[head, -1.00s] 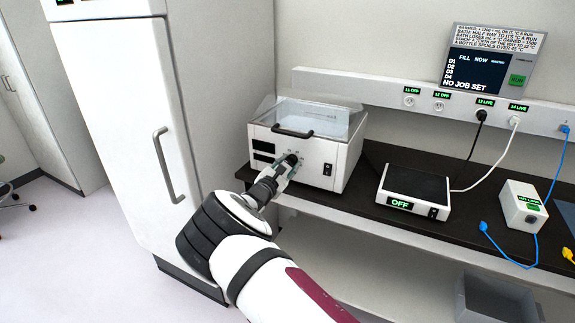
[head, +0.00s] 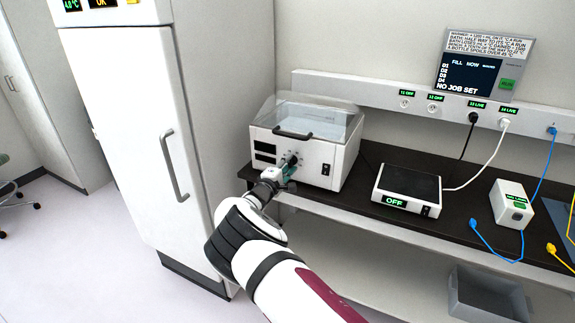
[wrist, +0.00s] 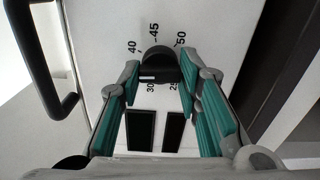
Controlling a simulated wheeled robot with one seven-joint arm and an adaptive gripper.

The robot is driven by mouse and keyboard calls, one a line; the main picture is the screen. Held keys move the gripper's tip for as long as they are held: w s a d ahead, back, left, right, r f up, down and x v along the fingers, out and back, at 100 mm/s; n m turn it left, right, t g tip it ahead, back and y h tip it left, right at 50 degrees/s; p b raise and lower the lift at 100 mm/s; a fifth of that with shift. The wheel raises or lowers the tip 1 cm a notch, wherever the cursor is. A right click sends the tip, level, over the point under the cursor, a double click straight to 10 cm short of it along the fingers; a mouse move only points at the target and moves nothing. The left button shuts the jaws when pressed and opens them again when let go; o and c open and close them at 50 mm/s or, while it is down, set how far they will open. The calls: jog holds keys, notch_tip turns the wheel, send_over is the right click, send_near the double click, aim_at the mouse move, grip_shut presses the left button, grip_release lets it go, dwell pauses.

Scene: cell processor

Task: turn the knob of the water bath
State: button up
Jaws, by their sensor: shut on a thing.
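The water bath (head: 270,151) is a white box with a clear lid on the dark bench in the head view. Its black knob (head: 293,159) is on the front face, partly hidden by my gripper (head: 287,168). In the wrist view, the knob (wrist: 159,61) sits between the teal-padded fingers of my gripper (wrist: 159,80), which is shut on it. Scale marks 25, 30, 40, 45 and 50 ring the knob. A white mark on the knob's lower left side lies close to 30. Two dark panels (wrist: 140,131) on the face look blank.
The lid handle (head: 293,134) juts out above the knob. A tall white fridge (head: 125,130) stands close on the left. A grey bin (head: 488,300) is below the bench.

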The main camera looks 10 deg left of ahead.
jog(key=m+p, duration=0.1)
jog(key=m, duration=0.4)
jog(key=shift+m+p, duration=0.3)
jog(key=shift+p, duration=0.1)
dwell(0.3)
jog(key=o, duration=1.2)
jog(key=shift+c, duration=0.2)
jog(key=v, duration=1.2)
